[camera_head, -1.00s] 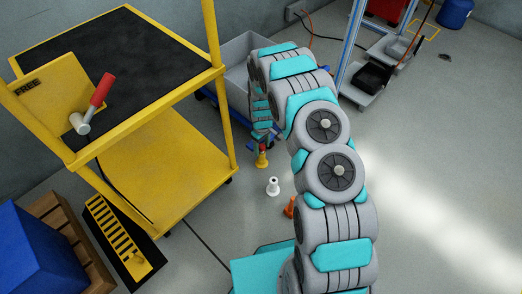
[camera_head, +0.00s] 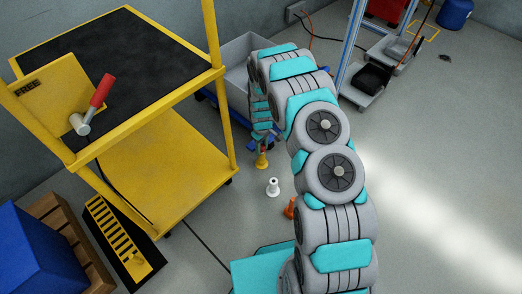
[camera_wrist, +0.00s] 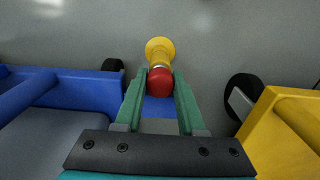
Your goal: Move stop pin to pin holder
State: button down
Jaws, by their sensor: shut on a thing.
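In the head view my gripper (camera_head: 264,136) is small and partly hidden by my arm. A yellow slotted rack (camera_head: 113,232) on a black base, possibly the pin holder, lies at the lower left.
A grey bin (camera_head: 237,72) on a blue dolly is behind my gripper.

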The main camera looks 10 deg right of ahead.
jog(key=shift+r, duration=0.1)
jog(key=shift+r+p, duration=0.6)
jog(key=shift+r, duration=2.05)
jog(key=shift+r, duration=0.1)
jog(key=shift+r, duration=1.9)
jog(key=shift+a, duration=0.1)
